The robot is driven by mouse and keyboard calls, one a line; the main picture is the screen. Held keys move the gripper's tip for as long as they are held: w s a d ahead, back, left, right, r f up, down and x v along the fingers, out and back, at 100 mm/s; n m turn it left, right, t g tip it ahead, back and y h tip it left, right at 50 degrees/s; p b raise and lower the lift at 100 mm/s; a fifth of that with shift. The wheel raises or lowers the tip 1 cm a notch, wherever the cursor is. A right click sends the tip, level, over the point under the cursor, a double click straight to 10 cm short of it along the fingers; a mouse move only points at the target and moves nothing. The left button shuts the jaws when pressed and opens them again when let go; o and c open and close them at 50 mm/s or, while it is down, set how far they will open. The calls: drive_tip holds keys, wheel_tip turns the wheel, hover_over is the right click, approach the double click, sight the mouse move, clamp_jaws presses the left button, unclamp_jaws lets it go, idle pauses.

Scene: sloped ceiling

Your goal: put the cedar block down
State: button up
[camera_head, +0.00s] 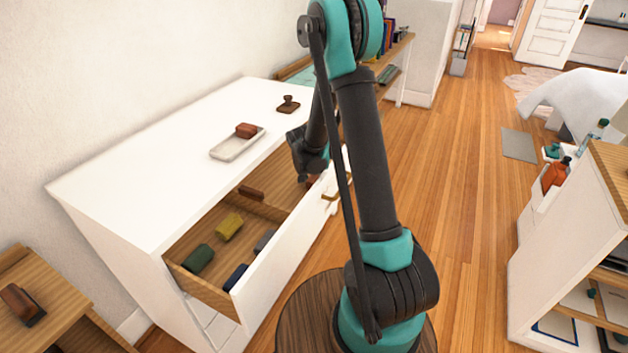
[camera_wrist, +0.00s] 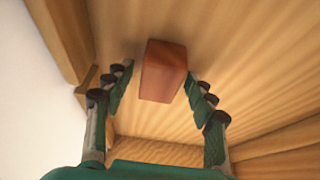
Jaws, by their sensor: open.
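A reddish-brown block, which looks like the cedar block (camera_wrist: 163,70), lies on the wooden floor of a drawer in the wrist view. My gripper (camera_wrist: 160,80) is open, with its fingers on either side of the block's near part; I cannot tell whether either finger touches it. In the head view my gripper (camera_head: 303,168) reaches down into the back right part of the open drawer (camera_head: 290,262). A small reddish patch of the block (camera_head: 312,178) shows beside it, mostly hidden by my gripper and arm.
Wooden dividers split the drawer. It also holds a brown block (camera_head: 251,193), a yellow block (camera_head: 229,226), a green block (camera_head: 198,260) and others.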

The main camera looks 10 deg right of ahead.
drive_tip(key=v, duration=1.2)
drive_tip(key=shift+r, duration=0.2)
